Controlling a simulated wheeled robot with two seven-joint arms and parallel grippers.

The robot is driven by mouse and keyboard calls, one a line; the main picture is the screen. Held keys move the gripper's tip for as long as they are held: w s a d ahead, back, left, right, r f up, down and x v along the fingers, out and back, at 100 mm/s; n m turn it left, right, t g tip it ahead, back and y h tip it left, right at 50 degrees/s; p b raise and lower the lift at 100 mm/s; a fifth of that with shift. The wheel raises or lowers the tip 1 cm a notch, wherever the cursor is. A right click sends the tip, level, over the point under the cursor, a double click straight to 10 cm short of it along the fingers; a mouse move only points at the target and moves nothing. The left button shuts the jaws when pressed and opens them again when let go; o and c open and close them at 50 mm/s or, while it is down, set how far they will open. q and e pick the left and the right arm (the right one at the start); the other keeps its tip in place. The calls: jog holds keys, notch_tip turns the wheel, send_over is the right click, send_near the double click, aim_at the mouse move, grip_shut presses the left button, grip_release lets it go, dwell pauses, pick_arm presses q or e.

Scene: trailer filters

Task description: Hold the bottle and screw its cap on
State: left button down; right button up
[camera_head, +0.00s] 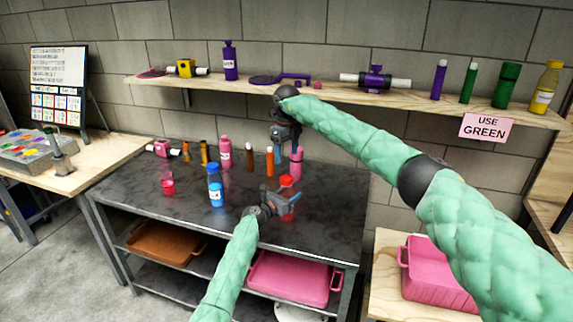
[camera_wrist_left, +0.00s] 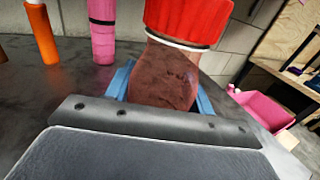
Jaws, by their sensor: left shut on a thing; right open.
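A bottle (camera_wrist_left: 160,78) with a brownish-red body stands at the right of the dark table, with a red cap (camera_wrist_left: 188,20) at its top and a pale ring below the cap. The cap (camera_head: 286,181) also shows in the head view. I cannot tell how tightly it sits. My left gripper (camera_head: 284,204) is shut on the bottle's body, with blue fingers on both sides of it. My right gripper (camera_head: 284,140) is open and empty, behind and above the red cap, near a pink bottle (camera_head: 296,168).
A blue bottle (camera_head: 215,190), a red cup-like item (camera_head: 167,184), an orange tube (camera_head: 269,162) and several other bottles stand on the table (camera_head: 150,212). A wooden shelf (camera_head: 420,98) runs above along the wall. A pink crate (camera_head: 435,280) is at the lower right.

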jog(key=shift+r, duration=0.95)
pick_arm(q)
jog(key=shift+c, duration=2.3)
grip_release()
jog(key=shift+a, duration=0.1)
jog(key=b+v, duration=0.1)
jog(key=v, duration=0.6)
jog(key=shift+s+a, duration=0.2)
jog(key=shift+s, duration=0.05)
pick_arm(e)
jog(key=shift+f, duration=0.5)
pick_arm(q)
jog(key=shift+f, duration=0.1)
